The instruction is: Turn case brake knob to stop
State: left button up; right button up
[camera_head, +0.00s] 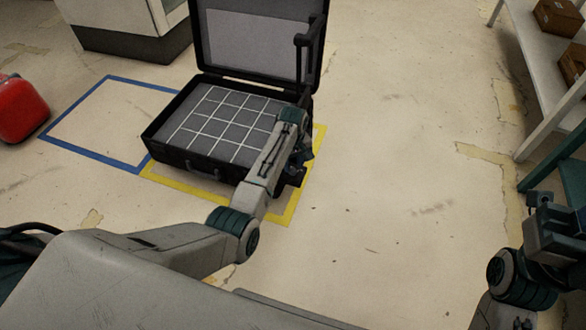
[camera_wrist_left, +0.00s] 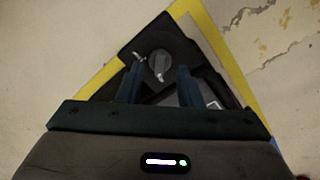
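The black case (camera_head: 205,170) stands open on the floor, its lid (camera_head: 255,42) up and its grey inside marked with a white grid. My left gripper (camera_head: 297,165) is at the case's right front corner. In the left wrist view the round grey knob (camera_wrist_left: 159,63) sits on a black corner plate of the case, with a light pointer or mark beside it. The left gripper (camera_wrist_left: 160,68) is open, its two fingers on either side of the knob in the picture; contact is not visible. In the head view the knob is hidden by my left arm. My right gripper (camera_head: 553,222) is at the right edge, its fingers unclear.
Yellow floor tape (camera_head: 180,196) frames the case, and blue tape (camera_head: 75,107) outlines an empty area to its left. A red container (camera_head: 18,108) lies at far left. A shelf with brown boxes (camera_head: 558,17) stands at right. The floor between is clear.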

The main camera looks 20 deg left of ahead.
pick_arm(q)
jog(key=shift+f, duration=0.6)
grip_shut()
